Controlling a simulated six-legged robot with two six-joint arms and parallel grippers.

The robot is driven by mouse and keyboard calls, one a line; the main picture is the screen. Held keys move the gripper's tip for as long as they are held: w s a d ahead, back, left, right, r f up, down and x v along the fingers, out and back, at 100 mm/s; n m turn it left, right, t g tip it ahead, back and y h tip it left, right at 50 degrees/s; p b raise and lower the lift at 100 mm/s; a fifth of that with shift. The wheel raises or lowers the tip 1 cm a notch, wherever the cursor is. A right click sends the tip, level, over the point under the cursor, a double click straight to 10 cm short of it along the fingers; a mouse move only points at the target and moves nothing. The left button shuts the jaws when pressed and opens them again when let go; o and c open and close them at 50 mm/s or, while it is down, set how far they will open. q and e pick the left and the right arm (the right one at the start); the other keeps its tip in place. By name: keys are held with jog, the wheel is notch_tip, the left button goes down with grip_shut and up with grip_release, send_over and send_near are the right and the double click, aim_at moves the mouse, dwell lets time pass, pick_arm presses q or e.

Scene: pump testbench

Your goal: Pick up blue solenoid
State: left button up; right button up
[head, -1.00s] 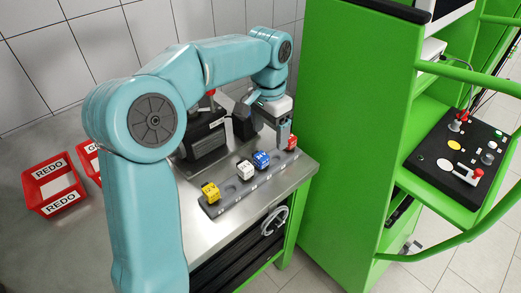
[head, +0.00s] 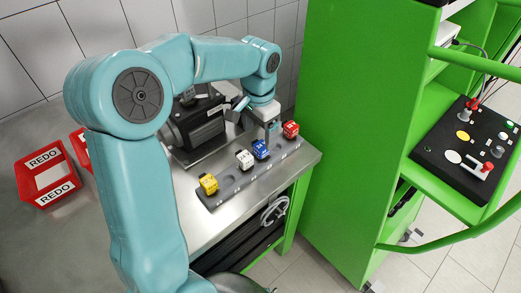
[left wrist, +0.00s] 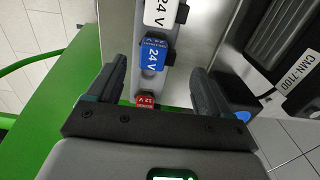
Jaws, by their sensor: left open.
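The blue solenoid (head: 261,150), labelled 24 V, stands in the grey holder strip (head: 231,188) on the metal bench, between a white solenoid (head: 244,159) and a red one (head: 290,129). My left gripper (head: 268,138) is over the strip, just above and beside the blue solenoid. In the left wrist view the open jaws (left wrist: 159,68) are empty, with the blue solenoid (left wrist: 152,54) between and just beyond the fingertips. The red solenoid (left wrist: 145,100), labelled 12 V, is partly hidden by the gripper body. My right gripper is not in view.
A yellow solenoid (head: 208,184) stands at the strip's near left end. A dark pump motor (head: 200,125) is behind the strip. A tall green cabinet (head: 350,130) rises right of the bench. Red REDO bins (head: 44,174) are at the left.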

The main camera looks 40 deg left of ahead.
aim_at(260, 143)
pick_arm(q)
notch_tip(260, 143, down, 5)
jog(key=shift+s+d+f, duration=0.1)
jog(key=shift+d+f, duration=0.05)
jog(key=shift+f, duration=0.15)
jog(key=c, duration=0.9)
notch_tip(260, 143, up, 20)
jog(key=shift+r+p, duration=0.1)
jog(key=shift+p, duration=0.75)
